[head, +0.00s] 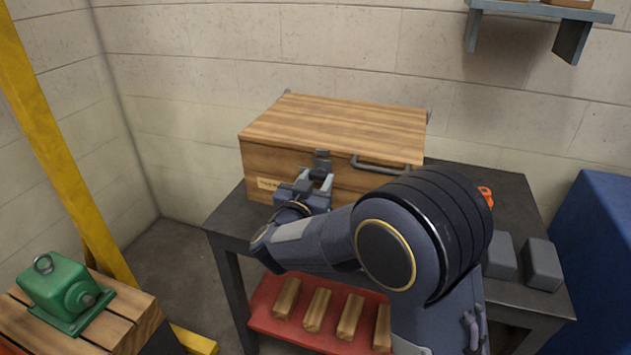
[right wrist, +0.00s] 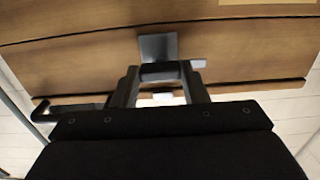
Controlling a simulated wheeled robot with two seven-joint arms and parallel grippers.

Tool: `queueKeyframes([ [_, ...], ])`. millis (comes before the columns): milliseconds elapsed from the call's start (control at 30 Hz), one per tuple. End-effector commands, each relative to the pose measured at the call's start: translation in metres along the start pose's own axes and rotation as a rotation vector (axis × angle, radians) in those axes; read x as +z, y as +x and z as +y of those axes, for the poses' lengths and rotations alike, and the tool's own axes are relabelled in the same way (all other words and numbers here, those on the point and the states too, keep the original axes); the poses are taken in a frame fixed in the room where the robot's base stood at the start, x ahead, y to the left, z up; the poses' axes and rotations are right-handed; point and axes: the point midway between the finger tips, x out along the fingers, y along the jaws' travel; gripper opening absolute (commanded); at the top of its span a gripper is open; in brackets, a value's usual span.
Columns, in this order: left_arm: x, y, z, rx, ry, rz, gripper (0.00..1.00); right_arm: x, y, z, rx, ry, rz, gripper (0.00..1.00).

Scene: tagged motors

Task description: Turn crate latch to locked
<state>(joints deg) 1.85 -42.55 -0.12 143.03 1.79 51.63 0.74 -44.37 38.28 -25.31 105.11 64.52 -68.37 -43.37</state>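The wooden crate (head: 290,174) stands on a dark table, lid down. Its grey metal latch (head: 322,158) is at the middle of the front, by the lid edge. In the right wrist view the latch has a plate (right wrist: 158,45) and a dark crosswise bar (right wrist: 161,72). A light grey end of it shows past the right finger. My right gripper (head: 314,180) is at the crate front, just below the latch. In the right wrist view its fingers (right wrist: 160,80) are apart, one on each side of the bar; contact is unclear. My left gripper is out of view.
A bar handle (head: 381,166) is on the crate front, right of the latch. Grey blocks (head: 541,263) and an orange item (head: 486,196) lie on the table (head: 513,196). A red shelf (head: 270,318) below holds wooden blocks. A green motor (head: 65,294) sits at lower left.

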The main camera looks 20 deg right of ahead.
Motion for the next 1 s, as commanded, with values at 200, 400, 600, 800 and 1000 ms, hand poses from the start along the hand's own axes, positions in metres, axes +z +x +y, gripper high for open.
queueKeyframes([
  [200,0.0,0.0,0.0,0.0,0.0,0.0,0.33,0.0,0.0,0.0,0.0,0.003,0.0,0.17],
  [400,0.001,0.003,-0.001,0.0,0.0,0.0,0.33,0.001,0.0,0.0,0.0,0.043,0.0,0.17],
  [600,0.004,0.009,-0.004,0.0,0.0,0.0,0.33,0.002,0.0,0.0,0.0,0.156,-0.001,0.17],
  [800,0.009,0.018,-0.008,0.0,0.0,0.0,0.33,0.003,0.0,0.0,0.0,0.329,-0.002,0.17],
  [1000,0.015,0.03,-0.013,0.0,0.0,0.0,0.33,0.004,0.0,0.0,0.0,0.521,-0.001,0.17],
])
